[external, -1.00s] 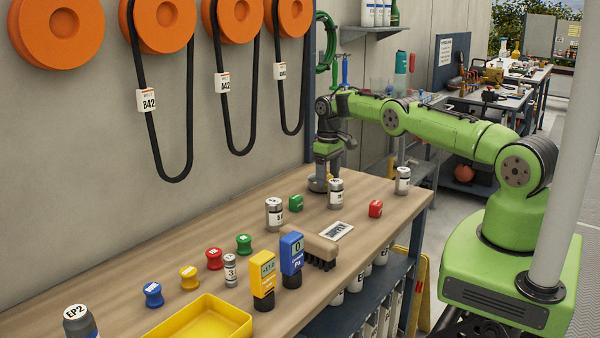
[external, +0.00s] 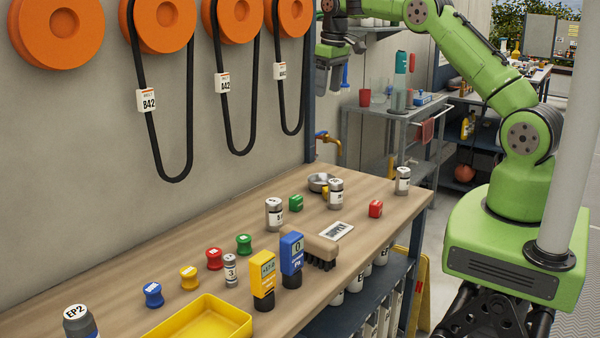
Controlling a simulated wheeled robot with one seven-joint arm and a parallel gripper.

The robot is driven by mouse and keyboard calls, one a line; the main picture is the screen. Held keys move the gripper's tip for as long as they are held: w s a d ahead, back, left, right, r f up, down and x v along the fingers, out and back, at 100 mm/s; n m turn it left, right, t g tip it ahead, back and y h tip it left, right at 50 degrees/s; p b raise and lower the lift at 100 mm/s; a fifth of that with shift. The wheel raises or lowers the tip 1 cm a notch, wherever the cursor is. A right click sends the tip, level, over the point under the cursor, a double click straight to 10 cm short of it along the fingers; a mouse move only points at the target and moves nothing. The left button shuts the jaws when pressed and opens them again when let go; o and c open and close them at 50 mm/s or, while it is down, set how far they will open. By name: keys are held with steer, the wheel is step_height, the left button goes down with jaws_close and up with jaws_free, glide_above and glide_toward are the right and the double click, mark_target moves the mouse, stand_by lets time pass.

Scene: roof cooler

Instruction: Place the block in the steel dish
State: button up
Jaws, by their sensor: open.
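The steel dish (external: 317,181) is a small, shallow round bowl at the far end of the wooden bench, partly hidden by a grey labelled canister. A small yellow piece (external: 325,190) shows at its near right side; I cannot tell whether it lies inside or against the dish. A green block (external: 296,203) stands on the bench left of the canister, and a red block (external: 375,208) stands to its right. Both are apart from the dish. My gripper (external: 329,88) is open, high above the dish, with nothing visible between its fingers.
Grey canisters (external: 274,214) stand near the dish, another (external: 402,181) near the bench's right end. A brush (external: 320,251), a blue meter (external: 291,260), a yellow meter (external: 263,280) and a yellow tray (external: 205,318) are nearer. Belts (external: 187,120) hang on the wall.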

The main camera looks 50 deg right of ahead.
steer(key=s+a+r+t, duration=0.1)
steer(key=s+a+r, duration=0.4)
steer(key=s, duration=0.5)
steer(key=s+a+r+t, duration=0.1)
steer(key=s+a+r, duration=0.2)
steer(key=s+r, duration=0.5)
steer(key=s+a+f+t+b, duration=0.1)
steer(key=s+f, duration=0.4)
steer(key=s, duration=0.4)
steer(key=s+a+f+t+b, duration=0.1)
steer(key=s+f, duration=0.4)
steer(key=s, duration=0.4)
steer(key=shift+s+a+b, duration=0.3)
steer(key=shift+s+a, duration=0.1)
steer(key=shift+o, duration=0.7)
